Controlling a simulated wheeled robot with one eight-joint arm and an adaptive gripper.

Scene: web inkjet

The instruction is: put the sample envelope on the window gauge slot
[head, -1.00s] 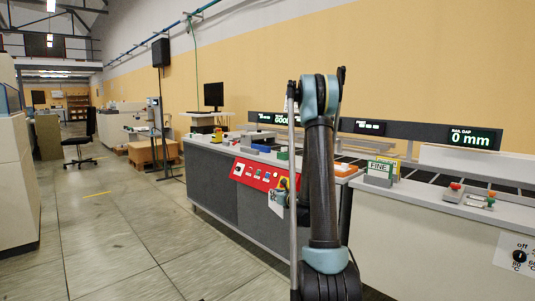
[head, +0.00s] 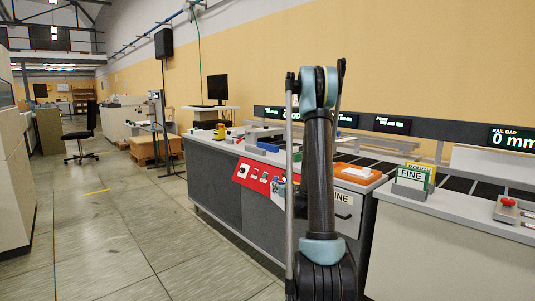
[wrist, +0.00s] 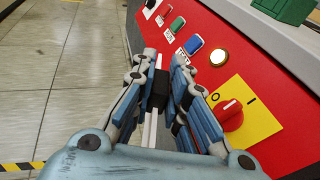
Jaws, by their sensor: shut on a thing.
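My gripper (wrist: 160,85) is shut on a thin white thing (wrist: 151,127), seen nearly edge-on in the wrist view with a dark part between the fingers. It is likely the sample envelope. In the head view a white card (head: 278,195) shows at my gripper (head: 284,188), partly hidden by my arm, in front of the red control panel. In the wrist view the fingers are close beside the red panel (wrist: 268,95); I cannot tell whether they touch it. I cannot pick out the window gauge slot.
The red panel carries buttons, a lit lamp (wrist: 218,56) and a red rotary knob (wrist: 230,115). A FINE card holder (head: 411,180) stands on the right counter. An orange tray (head: 358,174) is behind my arm.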

